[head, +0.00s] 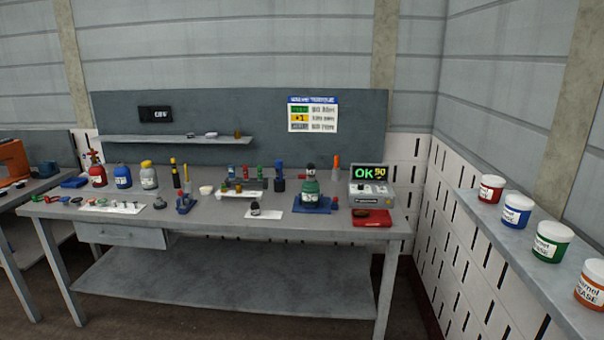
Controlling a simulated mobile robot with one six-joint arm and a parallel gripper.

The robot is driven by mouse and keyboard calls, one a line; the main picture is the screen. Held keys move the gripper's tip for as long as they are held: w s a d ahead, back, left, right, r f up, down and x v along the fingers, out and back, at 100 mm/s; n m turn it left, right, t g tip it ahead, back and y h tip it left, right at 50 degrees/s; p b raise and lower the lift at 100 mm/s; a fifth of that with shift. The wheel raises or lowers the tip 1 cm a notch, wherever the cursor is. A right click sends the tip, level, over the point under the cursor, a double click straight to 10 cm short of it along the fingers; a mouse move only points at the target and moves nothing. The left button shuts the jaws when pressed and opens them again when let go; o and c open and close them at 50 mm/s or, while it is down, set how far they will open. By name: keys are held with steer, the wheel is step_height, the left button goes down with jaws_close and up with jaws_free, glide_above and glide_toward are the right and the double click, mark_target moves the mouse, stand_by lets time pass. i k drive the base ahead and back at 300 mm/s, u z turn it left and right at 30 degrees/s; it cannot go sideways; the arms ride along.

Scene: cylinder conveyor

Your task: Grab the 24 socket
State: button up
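My gripper is not in view, and no part of my arm shows. I cannot tell which piece is the 24 socket, since the small labels are too blurred to read. Several small metal pieces that may be sockets lie on a white sheet (127,211) at the left of the grey workbench (215,222). A dark piece with a pale label (255,208) stands on another white sheet near the front middle.
A green labelled container (310,190) stands on a blue base. A display box reading OK (369,173) is behind a red case (372,217). Red, blue and white bottles (149,177) stand back left. Grease tubs (516,210) line the right ledge. The lower shelf (220,285) looks empty.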

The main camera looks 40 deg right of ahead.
mark_target(311, 167)
steer(key=z, duration=0.15)
steer(key=i, duration=0.95)
steer(key=u, duration=0.1)
